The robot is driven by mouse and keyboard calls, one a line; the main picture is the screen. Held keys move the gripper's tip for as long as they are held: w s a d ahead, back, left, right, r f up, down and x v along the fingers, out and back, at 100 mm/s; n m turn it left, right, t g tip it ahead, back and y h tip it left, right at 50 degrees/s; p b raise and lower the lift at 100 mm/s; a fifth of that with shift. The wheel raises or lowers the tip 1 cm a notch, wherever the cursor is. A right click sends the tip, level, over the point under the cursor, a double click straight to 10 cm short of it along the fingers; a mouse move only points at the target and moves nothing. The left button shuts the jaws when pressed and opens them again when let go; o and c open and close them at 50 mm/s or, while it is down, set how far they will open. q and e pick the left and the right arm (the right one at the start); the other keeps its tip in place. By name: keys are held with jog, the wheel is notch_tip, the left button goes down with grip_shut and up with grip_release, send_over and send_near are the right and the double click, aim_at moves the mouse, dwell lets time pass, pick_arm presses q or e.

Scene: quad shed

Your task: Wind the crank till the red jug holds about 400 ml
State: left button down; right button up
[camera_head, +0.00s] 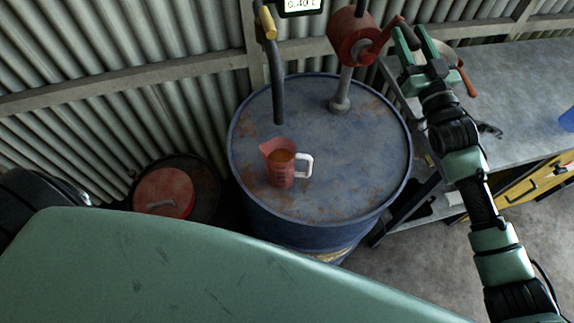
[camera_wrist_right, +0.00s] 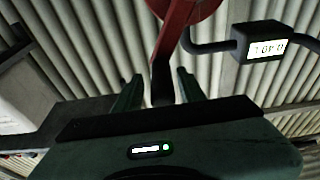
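The red jug (camera_head: 279,175) stands upright on the blue drum (camera_head: 345,165), its white handle to the right. Orange-brown liquid shows inside; I cannot read its level against the marks. The dark spout (camera_head: 276,85) hangs down with its end above the jug. The red crank pump (camera_head: 353,38) stands at the drum's back; its red crank arm (camera_wrist_right: 172,35) also shows in the right wrist view. My right gripper (camera_head: 411,38) is open at the crank's dark grip (camera_wrist_right: 162,84), with a finger on each side. The display (camera_wrist_right: 264,46), upside down there, seems to read 0.40. My left gripper is out of view.
A grey workbench (camera_head: 505,80) stands to the right, with a yellow drawer front (camera_head: 530,182) below. The corrugated wall (camera_head: 150,45) closes the back. Bare drum top surrounds the jug.

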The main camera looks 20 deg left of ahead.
dwell(0.3)
jog(key=shift+s+d, duration=0.1)
jog(key=shift+s, duration=0.1)
jog(key=s+d+p, duration=0.2)
jog(key=s, duration=0.1)
jog(key=s+d+p, duration=0.1)
jog(key=s, duration=0.1)
jog(key=shift+d, duration=0.25)
jog(key=s+d, duration=0.2)
jog(key=shift+s, duration=0.4)
